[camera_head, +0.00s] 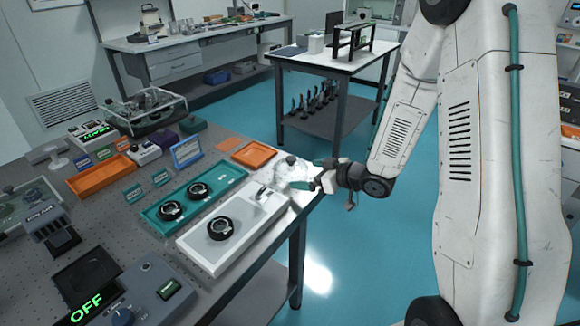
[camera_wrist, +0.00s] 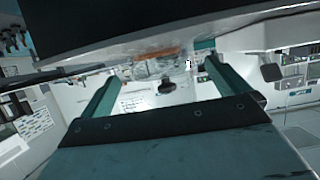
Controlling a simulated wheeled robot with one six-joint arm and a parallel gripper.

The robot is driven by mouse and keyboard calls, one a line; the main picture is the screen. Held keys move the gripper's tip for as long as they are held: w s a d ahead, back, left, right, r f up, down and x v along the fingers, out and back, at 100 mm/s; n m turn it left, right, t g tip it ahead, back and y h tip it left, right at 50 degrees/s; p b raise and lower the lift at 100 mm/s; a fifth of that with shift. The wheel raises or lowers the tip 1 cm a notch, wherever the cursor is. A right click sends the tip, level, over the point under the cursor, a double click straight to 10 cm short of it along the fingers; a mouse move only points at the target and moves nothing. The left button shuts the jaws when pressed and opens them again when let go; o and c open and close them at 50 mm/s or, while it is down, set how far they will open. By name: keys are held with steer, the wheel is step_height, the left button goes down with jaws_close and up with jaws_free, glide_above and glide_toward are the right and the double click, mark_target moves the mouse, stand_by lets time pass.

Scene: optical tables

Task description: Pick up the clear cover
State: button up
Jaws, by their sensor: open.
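A clear cover (camera_head: 283,173) with a dark round knob on top stands at the right edge of the grey optical table, beside the white tray. My gripper (camera_head: 303,174) is at table-edge height just right of it, open, its teal fingers pointing left towards it. In the wrist view the picture is inverted: the cover (camera_wrist: 148,69) appears past the fingertips, with its knob (camera_wrist: 168,87) hanging below it between the two teal fingers of my gripper (camera_wrist: 160,76). I see no finger closed on it. Whether the fingers touch the cover cannot be told.
The white tray (camera_head: 194,254) and the teal tray (camera_head: 148,214) hold black ring mounts. Orange trays (camera_head: 253,154) lie behind. A clear box (camera_head: 170,98) covers an instrument at the far left. A white-topped table (camera_head: 320,60) stands behind; teal floor (camera_head: 345,225) is open right of the optical table.

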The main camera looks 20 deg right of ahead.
mark_target(292, 171)
steer(key=x, duration=0.7)
steer(key=shift+a+r, duration=0.1)
steer(key=shift+r, duration=0.2)
steer(key=c, duration=0.6)
